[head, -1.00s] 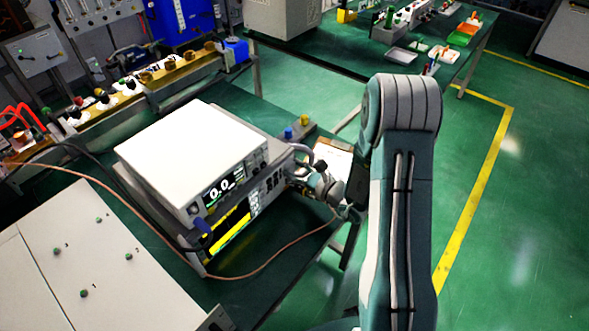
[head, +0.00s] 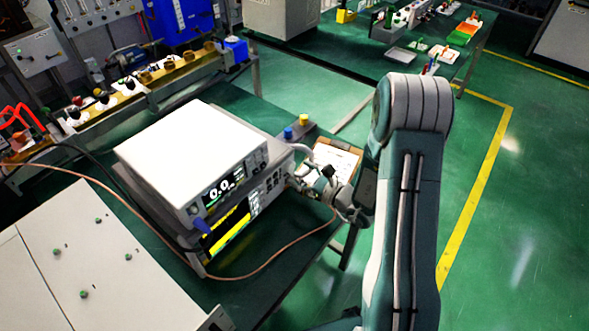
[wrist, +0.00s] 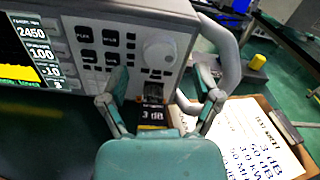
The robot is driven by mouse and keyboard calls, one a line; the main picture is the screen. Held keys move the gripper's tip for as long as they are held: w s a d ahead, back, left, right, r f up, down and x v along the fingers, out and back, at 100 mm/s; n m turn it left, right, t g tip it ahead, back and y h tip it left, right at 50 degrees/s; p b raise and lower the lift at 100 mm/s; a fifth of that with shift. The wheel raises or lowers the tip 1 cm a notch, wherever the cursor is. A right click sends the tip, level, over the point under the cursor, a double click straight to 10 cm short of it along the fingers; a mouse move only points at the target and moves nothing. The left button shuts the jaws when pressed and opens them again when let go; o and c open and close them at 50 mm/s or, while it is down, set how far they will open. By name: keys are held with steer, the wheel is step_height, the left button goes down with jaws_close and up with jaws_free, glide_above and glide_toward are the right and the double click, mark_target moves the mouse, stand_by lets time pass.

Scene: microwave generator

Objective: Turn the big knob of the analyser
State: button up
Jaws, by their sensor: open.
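The analyser is the lower instrument on the bench, with a lit yellow screen (head: 228,230) in the head view. Its front panel fills the top of the wrist view, with the screen at left and keys in the middle. The big knob (wrist: 160,51) is a pale round dial at the panel's right. My gripper (wrist: 163,88) is open, its fingers spread left and right just below and in front of the knob. No finger is seen closed on it. A small connector piece marked 3 dB (wrist: 153,115) shows between the fingers. In the head view my gripper (head: 303,178) hides the knob.
A white instrument (head: 185,150) sits on top of the analyser. A grey curved handle (wrist: 229,55) stands close to the right finger. A clipboard with paper (wrist: 255,135) lies at the right. A copper-coloured cable (head: 270,264) loops in front of the analyser.

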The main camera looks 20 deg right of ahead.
steer(key=v, duration=0.9)
steer(key=shift+s+d, duration=0.25)
steer(key=s+a+r+n+g+y, duration=0.1)
steer(key=s+a+r+n+g, duration=0.95)
steer(key=a+n+g, duration=0.4)
steer(key=s+d+r+n+t+h, duration=0.5)
steer(key=s+d+r+n+h, duration=0.2)
steer(key=r+n+h, duration=0.4)
steer(key=shift+n+h, duration=0.3)
steer(key=shift+n, duration=0.05)
